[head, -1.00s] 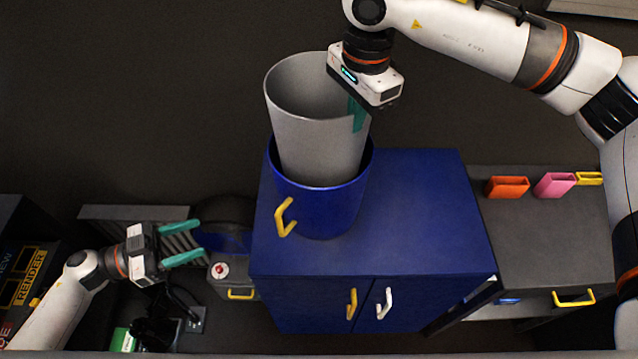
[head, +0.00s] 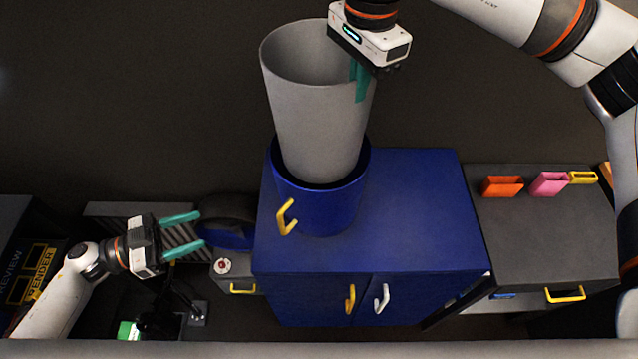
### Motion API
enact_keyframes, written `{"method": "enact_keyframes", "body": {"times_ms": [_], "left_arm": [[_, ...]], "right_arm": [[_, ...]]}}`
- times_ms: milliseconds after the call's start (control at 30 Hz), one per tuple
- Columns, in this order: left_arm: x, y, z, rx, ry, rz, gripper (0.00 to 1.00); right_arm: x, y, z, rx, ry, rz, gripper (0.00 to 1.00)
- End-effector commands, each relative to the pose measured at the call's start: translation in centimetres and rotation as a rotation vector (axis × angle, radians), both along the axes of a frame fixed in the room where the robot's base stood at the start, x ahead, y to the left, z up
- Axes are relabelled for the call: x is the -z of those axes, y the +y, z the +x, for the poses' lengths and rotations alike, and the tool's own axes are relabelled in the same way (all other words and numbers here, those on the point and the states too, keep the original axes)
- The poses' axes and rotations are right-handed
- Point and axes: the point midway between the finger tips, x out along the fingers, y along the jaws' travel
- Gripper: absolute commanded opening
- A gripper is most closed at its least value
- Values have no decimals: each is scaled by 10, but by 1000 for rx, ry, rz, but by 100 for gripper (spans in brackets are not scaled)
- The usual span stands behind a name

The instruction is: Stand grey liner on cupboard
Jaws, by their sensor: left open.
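The grey liner (head: 315,125) is a tall tapered bin, upright, its lower end still inside or just over the mouth of the blue bucket (head: 318,205). The bucket has a yellow handle and stands on the left part of the blue cupboard top (head: 425,215). My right gripper (head: 360,82) is at the liner's right rim, with teal fingers shut on its wall; part of the fingers is hidden inside. My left gripper (head: 183,237) is open and empty, left of the cupboard.
The cupboard top right of the bucket is clear. A grey side counter (head: 545,225) holds an orange holder (head: 502,186), a pink one (head: 549,183) and a yellow one (head: 583,177). A red button (head: 223,265) is on a grey box left of the cupboard.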

Motion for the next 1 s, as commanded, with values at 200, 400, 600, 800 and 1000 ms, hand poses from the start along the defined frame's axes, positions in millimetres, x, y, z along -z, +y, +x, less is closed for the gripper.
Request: {"method": "enact_keyframes", "body": {"times_ms": [200,400,600,800,1000], "left_arm": [[-11,0,0,0,0,0,52],[-18,0,0,0,0,0,52],[-21,0,0,0,0,0,52],[-21,0,0,0,0,0,52],[-20,0,0,-1,0,0,52]], "right_arm": [[-21,0,0,0,-2,0,0],[-36,0,0,0,-2,1,0],[-44,0,0,0,-1,1,0],[-44,0,0,0,-1,1,0],[-44,0,0,0,-1,1,0]]}}
